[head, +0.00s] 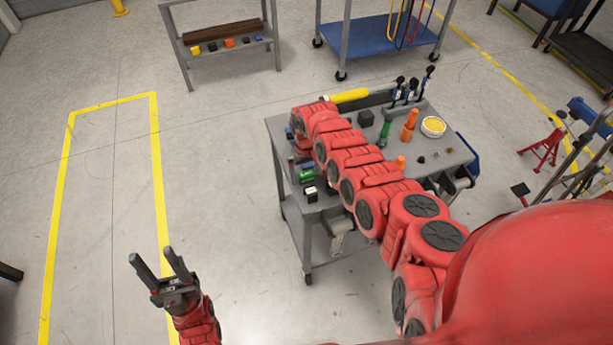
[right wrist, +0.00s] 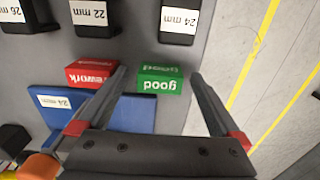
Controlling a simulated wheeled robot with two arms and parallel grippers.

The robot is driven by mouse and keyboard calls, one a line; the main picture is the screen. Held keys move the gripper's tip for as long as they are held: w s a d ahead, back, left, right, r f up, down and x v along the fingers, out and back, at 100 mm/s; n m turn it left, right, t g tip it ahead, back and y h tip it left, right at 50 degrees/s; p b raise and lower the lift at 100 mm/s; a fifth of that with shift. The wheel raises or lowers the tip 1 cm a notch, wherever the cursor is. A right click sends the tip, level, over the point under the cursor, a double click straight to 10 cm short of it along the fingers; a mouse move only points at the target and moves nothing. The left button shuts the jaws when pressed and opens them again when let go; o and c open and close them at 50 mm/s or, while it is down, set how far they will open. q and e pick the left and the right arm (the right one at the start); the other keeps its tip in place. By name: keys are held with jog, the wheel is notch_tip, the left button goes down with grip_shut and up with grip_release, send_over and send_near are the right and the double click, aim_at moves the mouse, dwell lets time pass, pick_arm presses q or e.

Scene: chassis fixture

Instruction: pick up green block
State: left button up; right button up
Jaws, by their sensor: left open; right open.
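The green block (right wrist: 160,84), marked "good", lies on the grey table top in the right wrist view. It also shows in the head view as a small green piece (head: 306,177) at the table's left edge. My right gripper (right wrist: 159,73) is open, its two fingers on either side of the green block, with gaps visible. I cannot tell how far above the table the fingertips are. In the head view my right arm hides much of the table. My left gripper (head: 153,254) is open and empty over the floor, left of the table.
A red "rework" block (right wrist: 91,74) lies just left of the left finger. A blue piece (right wrist: 55,103) labelled 24 lies below it. Black labelled blocks (right wrist: 88,12) stand along the upper edge. Bare floor (right wrist: 285,60) lies to the right.

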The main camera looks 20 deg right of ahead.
jog(key=shift+f, duration=0.25)
jog(key=c, duration=1.4)
jog(key=shift+r, duration=0.1)
